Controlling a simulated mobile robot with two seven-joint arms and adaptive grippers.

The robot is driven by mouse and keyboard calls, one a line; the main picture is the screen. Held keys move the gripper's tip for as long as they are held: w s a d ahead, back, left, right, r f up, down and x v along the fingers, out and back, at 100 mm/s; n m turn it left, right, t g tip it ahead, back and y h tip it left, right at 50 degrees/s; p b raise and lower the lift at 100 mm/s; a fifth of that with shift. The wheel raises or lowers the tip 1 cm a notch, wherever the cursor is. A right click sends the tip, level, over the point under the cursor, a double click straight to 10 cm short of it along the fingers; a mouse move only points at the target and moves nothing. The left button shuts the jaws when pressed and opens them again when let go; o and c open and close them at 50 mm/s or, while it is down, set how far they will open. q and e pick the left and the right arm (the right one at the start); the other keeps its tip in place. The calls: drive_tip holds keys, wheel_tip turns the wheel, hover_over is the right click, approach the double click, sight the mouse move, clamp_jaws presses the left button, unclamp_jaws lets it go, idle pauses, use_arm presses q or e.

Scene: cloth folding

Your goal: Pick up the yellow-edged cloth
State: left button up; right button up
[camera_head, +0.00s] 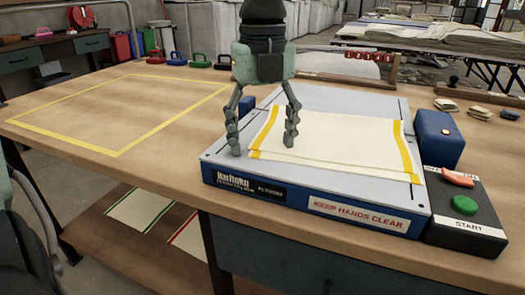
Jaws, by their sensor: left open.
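The yellow-edged cloth (335,140) is cream with a yellow stripe at its left and right ends. It lies flat, apparently in layers, on the grey top of the blue-sided folding machine (225,160). My left gripper (262,146) points down over the cloth's left end with its fingers wide open. One finger is left of the cloth over the grey top, the other over the cloth, with the left yellow stripe between them. Whether the fingertips touch the surface I cannot tell. My right gripper is not in view.
A control box with a green start button (464,205) and a red switch stands right of the machine, near a blue block (438,138). A yellow taped rectangle (122,152) on the left of the table is empty. Colored weights (200,61) line the back edge.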

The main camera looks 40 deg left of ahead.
use_arm(q)
drive_tip(key=shift+s+f, duration=0.3)
drive_tip(key=shift+s, duration=0.05)
clamp_jaws()
idle(0.4)
drive_tip(key=shift+r+p, duration=0.35)
drive_tip(key=shift+r, duration=0.25)
wheel_tip(320, 180, up, 29)
drive_tip(key=p, duration=0.8)
drive_tip(key=shift+w+r, duration=0.15)
drive_tip(key=shift+w, duration=0.15)
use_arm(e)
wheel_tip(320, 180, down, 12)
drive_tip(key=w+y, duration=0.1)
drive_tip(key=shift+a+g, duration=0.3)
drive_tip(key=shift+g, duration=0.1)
